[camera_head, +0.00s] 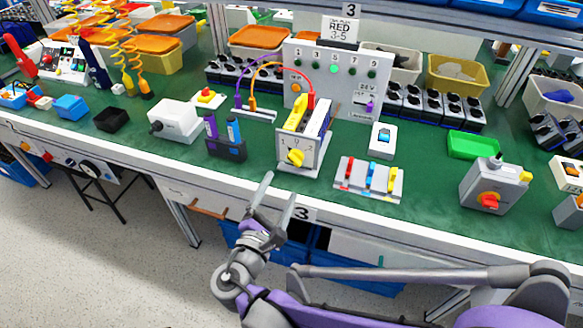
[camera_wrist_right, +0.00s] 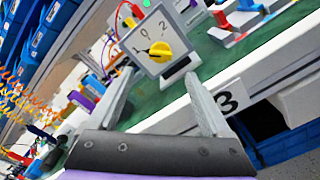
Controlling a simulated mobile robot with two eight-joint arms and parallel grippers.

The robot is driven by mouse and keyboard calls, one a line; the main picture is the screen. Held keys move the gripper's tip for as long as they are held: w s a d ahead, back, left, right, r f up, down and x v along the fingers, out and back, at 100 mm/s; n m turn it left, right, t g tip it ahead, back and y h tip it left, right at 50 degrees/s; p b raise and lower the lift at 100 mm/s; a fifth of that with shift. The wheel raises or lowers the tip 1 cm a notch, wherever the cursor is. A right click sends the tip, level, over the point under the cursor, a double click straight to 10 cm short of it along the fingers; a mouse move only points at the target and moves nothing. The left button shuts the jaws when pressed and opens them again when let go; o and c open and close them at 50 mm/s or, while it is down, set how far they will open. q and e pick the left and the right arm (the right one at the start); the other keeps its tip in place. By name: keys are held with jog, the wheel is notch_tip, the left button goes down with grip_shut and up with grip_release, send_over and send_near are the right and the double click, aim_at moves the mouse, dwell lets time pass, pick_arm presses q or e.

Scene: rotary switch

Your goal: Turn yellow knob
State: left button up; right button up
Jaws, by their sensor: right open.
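The yellow knob (camera_head: 296,157) sits on the front plate of a small grey switch box (camera_head: 311,148) near the table's front edge. In the right wrist view the knob (camera_wrist_right: 160,52) shows on a white dial plate (camera_wrist_right: 148,33) with the marks 1 and 2. My right gripper (camera_head: 277,193) is in front of the table edge, below and left of the knob, apart from it. Its two fingers are spread and empty. In the right wrist view the fingers (camera_wrist_right: 160,98) point toward the dial, with the knob between their lines of reach. My left gripper is not in view.
A blue-and-purple marker holder (camera_head: 226,148) stands left of the switch. A panel with red, blue and yellow levers (camera_head: 368,180) stands right of it. A grey box with a red-and-yellow switch (camera_head: 494,187) is farther right. The indicator panel (camera_head: 336,75) stands behind.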

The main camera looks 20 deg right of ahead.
aim_at(293, 162)
jog(key=b+x, duration=0.1)
jog(key=x, duration=0.7)
jog(key=shift+w+d, duration=0.15)
jog(key=shift+d, duration=0.05)
grip_shut()
